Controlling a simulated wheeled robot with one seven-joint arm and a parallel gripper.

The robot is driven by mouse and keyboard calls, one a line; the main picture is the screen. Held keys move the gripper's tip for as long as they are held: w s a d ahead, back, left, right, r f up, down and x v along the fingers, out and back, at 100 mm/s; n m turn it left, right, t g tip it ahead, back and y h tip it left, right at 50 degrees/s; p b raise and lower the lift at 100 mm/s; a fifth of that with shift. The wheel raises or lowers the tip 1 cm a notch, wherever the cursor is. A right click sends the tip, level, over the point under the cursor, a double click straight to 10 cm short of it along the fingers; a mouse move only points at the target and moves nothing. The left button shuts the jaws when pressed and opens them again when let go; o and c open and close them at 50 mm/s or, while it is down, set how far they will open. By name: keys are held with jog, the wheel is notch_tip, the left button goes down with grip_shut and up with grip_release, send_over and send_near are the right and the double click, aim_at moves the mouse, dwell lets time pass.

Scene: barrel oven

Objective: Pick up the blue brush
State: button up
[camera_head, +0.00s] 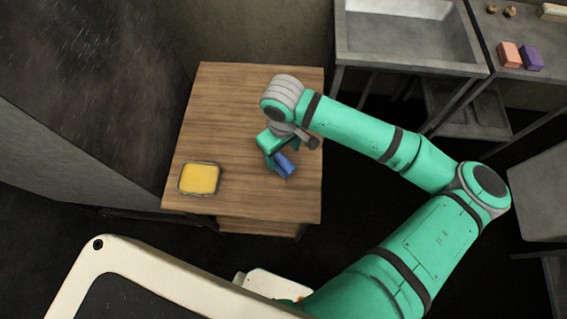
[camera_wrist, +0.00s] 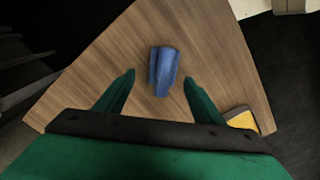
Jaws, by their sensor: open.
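The blue brush (camera_head: 286,166) is on the wooden table, partly hidden by my gripper in the head view. In the wrist view the blue brush (camera_wrist: 164,70) shows as a blue block-like shape, a little beyond and between my fingertips. My gripper (camera_head: 280,158) is over the right part of the table, pointing down at the brush. In the wrist view my gripper (camera_wrist: 158,76) has its two green fingers apart, one on each side of the near end of the brush. Nothing is held. The exact height gap between fingertips and brush cannot be told.
The wooden table (camera_head: 225,110) has free room at its back and left. A tray of yellow content (camera_head: 200,179) sits at its front left. A metal sink (camera_head: 408,35) stands at the back right. Orange (camera_head: 508,54) and purple (camera_head: 531,58) blocks lie on a grey counter.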

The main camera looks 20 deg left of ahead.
aim_at(282, 159)
jog(key=shift+s+f, duration=0.15)
jog(key=shift+f, duration=0.95)
jog(key=shift+s+f, duration=0.1)
jog(key=shift+f, duration=1)
jog(key=c, duration=1.2)
jog(key=shift+c, duration=0.2)
jog(key=shift+r, duration=0.1)
